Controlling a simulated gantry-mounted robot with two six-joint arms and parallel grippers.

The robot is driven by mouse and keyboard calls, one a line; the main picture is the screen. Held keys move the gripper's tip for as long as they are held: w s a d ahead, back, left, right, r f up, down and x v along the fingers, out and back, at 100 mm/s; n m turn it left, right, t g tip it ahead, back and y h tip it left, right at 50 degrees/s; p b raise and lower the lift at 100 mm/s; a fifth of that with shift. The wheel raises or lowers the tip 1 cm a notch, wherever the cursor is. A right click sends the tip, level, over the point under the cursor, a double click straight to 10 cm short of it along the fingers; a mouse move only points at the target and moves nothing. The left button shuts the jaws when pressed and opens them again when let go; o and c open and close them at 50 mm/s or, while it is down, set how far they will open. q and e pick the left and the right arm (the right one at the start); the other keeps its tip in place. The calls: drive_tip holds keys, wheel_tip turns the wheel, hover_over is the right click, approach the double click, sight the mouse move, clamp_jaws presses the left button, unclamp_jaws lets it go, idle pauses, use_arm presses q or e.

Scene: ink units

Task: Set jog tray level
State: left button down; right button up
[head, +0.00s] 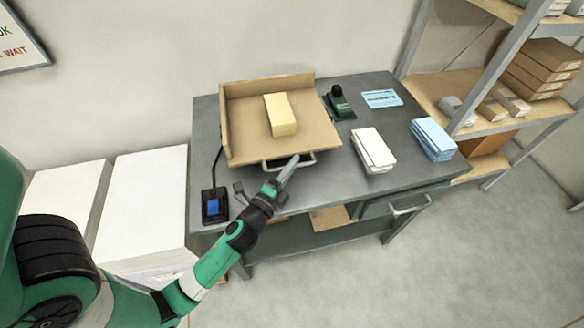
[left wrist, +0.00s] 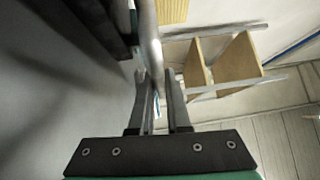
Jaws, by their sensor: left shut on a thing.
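The jog tray (head: 244,138) is a tan board on the table with raised walls along its back and left sides. A pale yellow block or paper stack (head: 280,117) lies on it. A grey metal handle bar (head: 303,161) shows under the tray's front edge. My left gripper (head: 291,166) is at this handle, in front of the tray. In the left wrist view the fingers (left wrist: 158,98) are closed around the grey bar (left wrist: 149,38). I cannot tell exactly how far the tray is tilted. My right gripper is out of view.
On the grey table (head: 330,185) are a white stack (head: 373,149), a blue stack (head: 433,138), a dark green device (head: 338,103), a light blue card (head: 381,98) and a blue switch box (head: 214,206). Tall white stacks (head: 148,205) stand left; shelving (head: 480,122) stands right.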

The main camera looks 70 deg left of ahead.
use_arm(q)
drive_tip(key=shift+f, duration=0.25)
drive_tip(key=c, duration=0.9)
unclamp_jaws()
drive_tip(key=b+v, duration=0.3)
drive_tip(key=v, duration=0.8)
drive_tip(key=shift+f+b, duration=0.15)
drive_tip(key=shift+b, duration=0.15)
drive_tip(key=shift+s+d, duration=0.15)
drive_tip(key=shift+s, duration=0.15)
drive_tip(key=shift+r, duration=0.25)
